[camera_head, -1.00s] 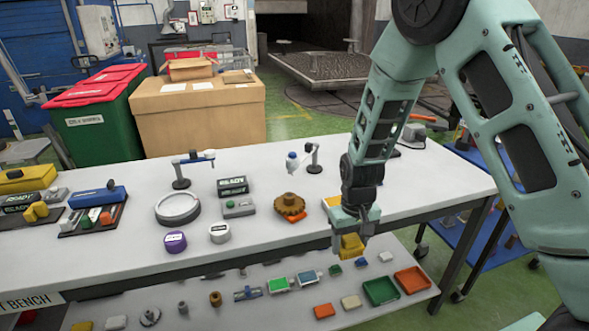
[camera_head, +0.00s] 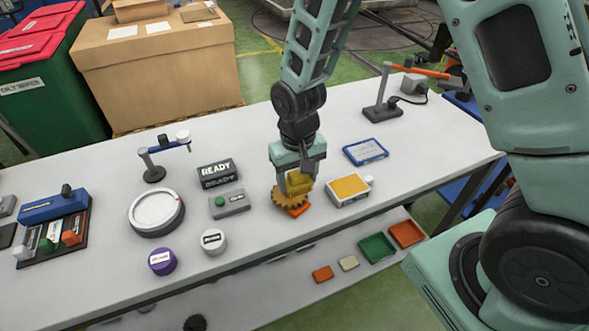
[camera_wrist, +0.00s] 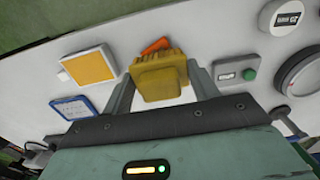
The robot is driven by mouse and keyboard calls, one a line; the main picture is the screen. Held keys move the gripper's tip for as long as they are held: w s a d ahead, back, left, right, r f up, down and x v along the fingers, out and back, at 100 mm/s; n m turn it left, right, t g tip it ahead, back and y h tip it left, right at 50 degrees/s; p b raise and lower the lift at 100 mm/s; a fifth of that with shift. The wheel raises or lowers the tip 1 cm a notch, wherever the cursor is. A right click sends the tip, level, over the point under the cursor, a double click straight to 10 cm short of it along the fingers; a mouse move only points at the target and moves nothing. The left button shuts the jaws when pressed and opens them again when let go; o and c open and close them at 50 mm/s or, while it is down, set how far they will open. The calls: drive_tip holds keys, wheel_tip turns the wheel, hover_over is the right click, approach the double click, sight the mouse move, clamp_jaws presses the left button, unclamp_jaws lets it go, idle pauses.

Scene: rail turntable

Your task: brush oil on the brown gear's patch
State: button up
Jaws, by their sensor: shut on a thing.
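My gripper (camera_head: 298,180) is shut on a yellow block-like tool (camera_wrist: 158,82), which shows between the two fingers in the wrist view. In the head view the yellow tool (camera_head: 298,183) is low over the brown gear (camera_head: 281,200), close above it or touching; I cannot tell which. The gear lies flat on the white bench, mostly covered by the tool, with an orange piece (camera_head: 297,211) showing at its front edge. The orange piece also shows in the wrist view (camera_wrist: 155,46). The gear's patch is hidden. A white-framed yellow pad (camera_head: 349,187) lies just right of the gear.
A blue-framed card (camera_head: 366,151) and a dark stand (camera_head: 382,103) are behind to the right. A grey box with green button (camera_head: 229,204), a READY sign (camera_head: 218,172), a round dial (camera_head: 156,211), a white puck (camera_head: 212,241) and a purple puck (camera_head: 162,261) stand left. The front bench edge is close.

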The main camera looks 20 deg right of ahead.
drive_tip(key=shift+f+b, duration=2.05)
drive_tip(key=shift+f, duration=0.9)
drive_tip(key=shift+f+b, duration=0.4)
drive_tip(key=shift+f, duration=0.2)
drive_tip(key=shift+w, duration=0.4)
drive_tip(key=shift+s, duration=0.2)
drive_tip(key=shift+s, duration=0.25)
drive_tip(key=shift+w+p, duration=0.3)
drive_tip(key=shift+w, duration=0.2)
drive_tip(key=shift+s, duration=0.3)
drive_tip(key=shift+s, duration=0.2)
